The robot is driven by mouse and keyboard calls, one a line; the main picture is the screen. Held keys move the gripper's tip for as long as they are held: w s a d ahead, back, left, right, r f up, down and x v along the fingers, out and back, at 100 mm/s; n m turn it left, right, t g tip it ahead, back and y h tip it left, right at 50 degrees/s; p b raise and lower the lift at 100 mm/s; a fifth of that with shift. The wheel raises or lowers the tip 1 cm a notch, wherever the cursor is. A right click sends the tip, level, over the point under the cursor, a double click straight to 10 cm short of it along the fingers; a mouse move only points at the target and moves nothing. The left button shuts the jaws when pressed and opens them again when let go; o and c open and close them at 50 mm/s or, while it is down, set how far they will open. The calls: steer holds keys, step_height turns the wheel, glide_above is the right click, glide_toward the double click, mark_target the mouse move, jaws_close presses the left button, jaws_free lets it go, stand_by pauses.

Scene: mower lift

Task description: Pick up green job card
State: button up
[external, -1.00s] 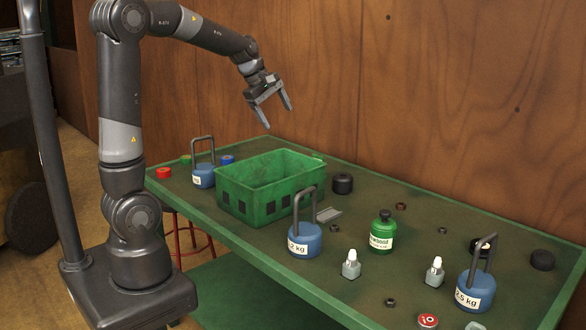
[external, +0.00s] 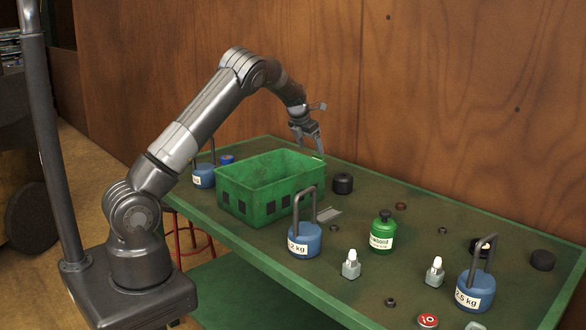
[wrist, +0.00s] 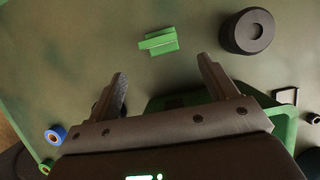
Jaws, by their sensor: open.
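The green job card (wrist: 158,41) shows in the wrist view as a small bright green folded piece on the dark green bench top, just beyond the fingertips. I cannot make it out in the external view, where the crate and my arm cover the area behind the crate. My gripper (external: 310,150) is over the far side of the crate, pointing down. In the wrist view my gripper (wrist: 162,70) is open and empty, and the card lies ahead of the gap between its fingers, apart from them.
A green crate (external: 238,205) stands close to my gripper; its edge shows in the wrist view (wrist: 287,128). A black cylinder (wrist: 246,31) is right of the card. A blue roll (wrist: 55,135) lies lower left. Blue weights (external: 305,240) with tall handles stand in front. A wooden wall (external: 450,100) rises behind.

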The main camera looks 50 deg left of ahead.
mark_target(314, 157)
steer(key=x, duration=0.6)
steer(key=shift+w+a, duration=0.1)
steer(key=shift+w, duration=0.05)
steer(key=shift+x, duration=2.65)
steer(key=shift+c, duration=0.2)
steer(key=c, duration=1)
steer(key=shift+r, duration=0.1)
steer(key=shift+c, duration=0.2)
